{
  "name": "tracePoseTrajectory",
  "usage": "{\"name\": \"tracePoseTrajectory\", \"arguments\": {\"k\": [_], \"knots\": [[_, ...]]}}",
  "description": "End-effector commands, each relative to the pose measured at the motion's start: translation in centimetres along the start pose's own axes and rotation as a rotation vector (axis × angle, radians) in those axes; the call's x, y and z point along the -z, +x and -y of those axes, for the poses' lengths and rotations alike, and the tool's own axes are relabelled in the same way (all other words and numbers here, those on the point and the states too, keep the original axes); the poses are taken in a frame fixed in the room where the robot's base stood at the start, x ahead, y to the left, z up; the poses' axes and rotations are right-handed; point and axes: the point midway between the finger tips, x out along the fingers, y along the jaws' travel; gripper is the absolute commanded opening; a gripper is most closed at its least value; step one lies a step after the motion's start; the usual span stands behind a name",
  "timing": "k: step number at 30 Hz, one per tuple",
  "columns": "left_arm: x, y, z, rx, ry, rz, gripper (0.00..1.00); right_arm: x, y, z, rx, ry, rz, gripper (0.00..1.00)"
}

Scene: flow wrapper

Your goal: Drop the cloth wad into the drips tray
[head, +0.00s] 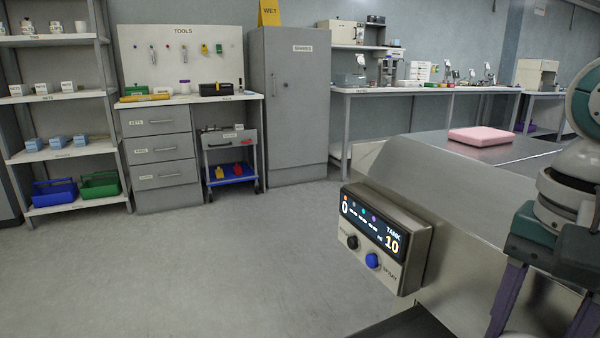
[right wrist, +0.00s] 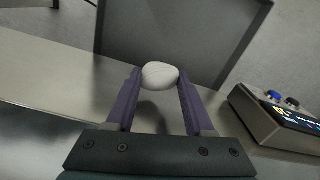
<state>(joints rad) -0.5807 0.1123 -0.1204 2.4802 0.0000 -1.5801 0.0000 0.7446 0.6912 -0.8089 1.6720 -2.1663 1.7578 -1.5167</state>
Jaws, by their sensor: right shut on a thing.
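My right gripper (right wrist: 160,88) is shut on a white, rounded cloth wad (right wrist: 160,75), held between its two purple fingers near their tips. A dark grey, flat tray (right wrist: 185,30), which looks like the drips tray, lies beyond the wad in the right wrist view. The wad overlaps its near edge in the picture, and its height above it is hard to tell. A corner of the dark tray (head: 408,325) shows at the bottom of the head view. The right gripper (head: 538,325) is at the lower right there, its fingertips cut off and the wad hidden. My left gripper is out of view.
A steel machine (head: 440,190) fills the right side, with a pink pad (head: 481,136) on top. Its control box (head: 385,235) with screen and knobs juts out near the tray. Grey floor (head: 220,265) is clear at left; shelves, drawers and a cabinet (head: 292,105) stand behind.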

Motion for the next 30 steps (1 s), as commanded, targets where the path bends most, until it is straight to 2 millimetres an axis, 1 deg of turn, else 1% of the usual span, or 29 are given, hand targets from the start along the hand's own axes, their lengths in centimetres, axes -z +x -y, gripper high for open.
{"name": "tracePoseTrajectory", "arguments": {"k": [1,6,15,16,24,25,30], "knots": [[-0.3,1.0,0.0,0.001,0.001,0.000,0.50,-0.1,1.2,0.0,-0.001,0.000,0.002,0.02],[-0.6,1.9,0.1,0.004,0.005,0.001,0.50,-0.1,2.6,0.0,0.001,0.000,0.001,0.02],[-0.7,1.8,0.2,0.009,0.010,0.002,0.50,0.0,2.7,0.0,0.000,-0.001,0.000,0.02],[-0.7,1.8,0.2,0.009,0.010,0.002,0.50,0.0,2.7,0.0,0.000,-0.001,0.000,0.56],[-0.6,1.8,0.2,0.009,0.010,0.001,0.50,0.0,2.6,0.0,0.000,-0.001,0.000,0.87],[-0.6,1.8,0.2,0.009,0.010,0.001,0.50,0.0,2.6,0.0,0.000,-0.001,0.000,0.88],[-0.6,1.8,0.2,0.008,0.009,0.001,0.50,0.0,2.6,0.0,0.000,-0.001,0.000,0.88]]}}
